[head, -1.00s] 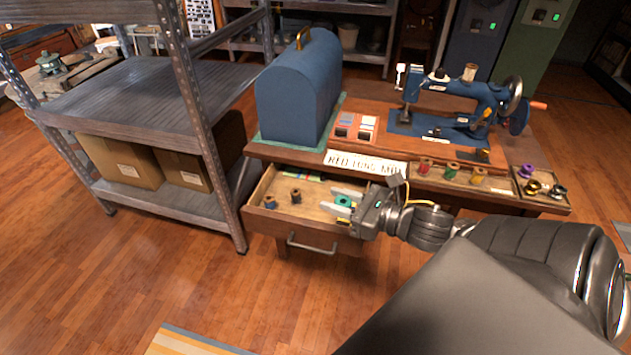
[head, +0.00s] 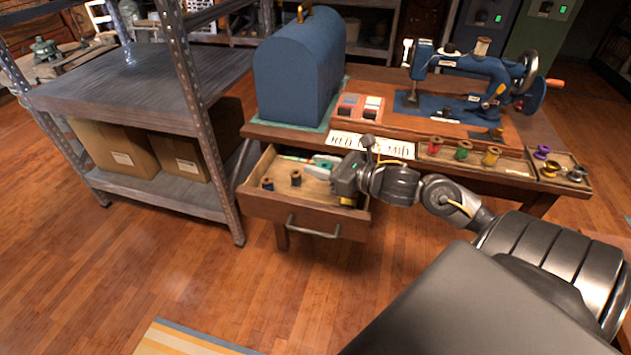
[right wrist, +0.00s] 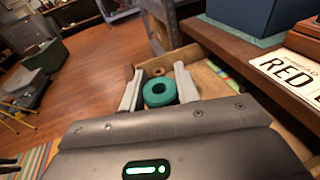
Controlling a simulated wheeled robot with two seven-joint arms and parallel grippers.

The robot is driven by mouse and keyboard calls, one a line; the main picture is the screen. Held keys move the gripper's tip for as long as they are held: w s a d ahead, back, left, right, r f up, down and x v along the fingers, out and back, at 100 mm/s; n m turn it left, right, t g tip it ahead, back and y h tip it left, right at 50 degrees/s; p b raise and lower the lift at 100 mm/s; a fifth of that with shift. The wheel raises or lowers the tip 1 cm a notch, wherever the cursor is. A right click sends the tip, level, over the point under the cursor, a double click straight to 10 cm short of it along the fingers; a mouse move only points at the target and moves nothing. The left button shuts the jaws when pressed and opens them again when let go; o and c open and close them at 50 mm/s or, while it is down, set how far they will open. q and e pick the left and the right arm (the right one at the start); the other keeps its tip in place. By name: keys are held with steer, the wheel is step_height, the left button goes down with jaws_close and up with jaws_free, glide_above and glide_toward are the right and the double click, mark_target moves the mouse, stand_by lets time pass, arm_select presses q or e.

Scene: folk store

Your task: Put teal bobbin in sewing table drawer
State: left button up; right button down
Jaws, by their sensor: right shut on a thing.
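The teal bobbin (right wrist: 158,92) is between the two fingers of my right gripper (right wrist: 158,90), which is shut on it. In the head view the teal bobbin (head: 326,165) shows small at the tips of my right gripper (head: 328,170), over the back right part of the open drawer (head: 290,208). The drawer is pulled out under the left end of the sewing table (head: 400,170). I cannot tell whether the bobbin touches the drawer's floor. My left gripper is not in view.
The table edge with a lettered sign (head: 368,146) lies close behind my gripper. A metal shelf (head: 150,90) stands at the left. Trays of coloured bobbins (head: 463,149) line the table front.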

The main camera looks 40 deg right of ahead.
steer(key=f, duration=0.1)
steer(key=w+f, duration=0.1)
steer(key=f, duration=0.1)
steer(key=w+f, duration=0.1)
steer(key=f, duration=0.1)
steer(key=shift+w+d+f+b, duration=0.2)
steer(key=shift+d+b, duration=0.15)
steer(key=shift+d, duration=0.05)
steer(key=shift+f, duration=0.35)
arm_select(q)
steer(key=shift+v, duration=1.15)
